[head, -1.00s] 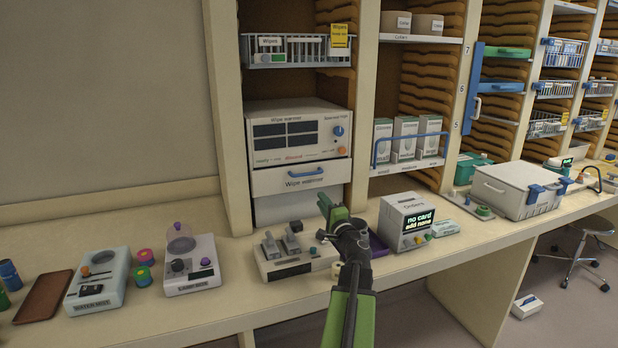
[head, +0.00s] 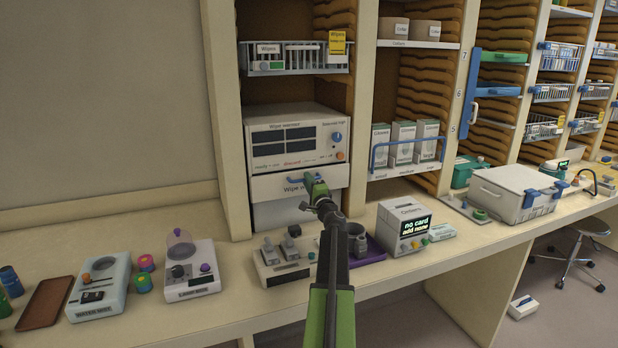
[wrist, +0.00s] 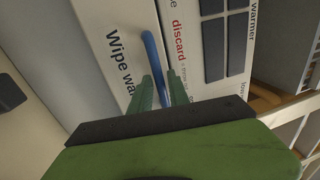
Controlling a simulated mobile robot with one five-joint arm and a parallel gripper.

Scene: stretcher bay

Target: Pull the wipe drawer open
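The wipe drawer (head: 268,188) is the white front marked "Wipe warmed", under the warmer panel, and it looks closed. Its blue bar handle (head: 294,181) is partly hidden by my gripper (head: 314,182), which is at the drawer front. In the wrist view the blue handle (wrist: 153,58) runs down between the two green fingertips of my gripper (wrist: 160,80). The fingers are apart, with gaps beside the bar, so the gripper looks open around the handle. The drawer front (wrist: 110,30) shows on the left there.
The warmer panel (head: 295,138) sits directly above the drawer. On the counter below stand a lever box (head: 283,262), a purple tray (head: 372,250) and a card box (head: 405,228). A wire basket (head: 295,57) hangs higher up. The counter left of the cabinet post is partly clear.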

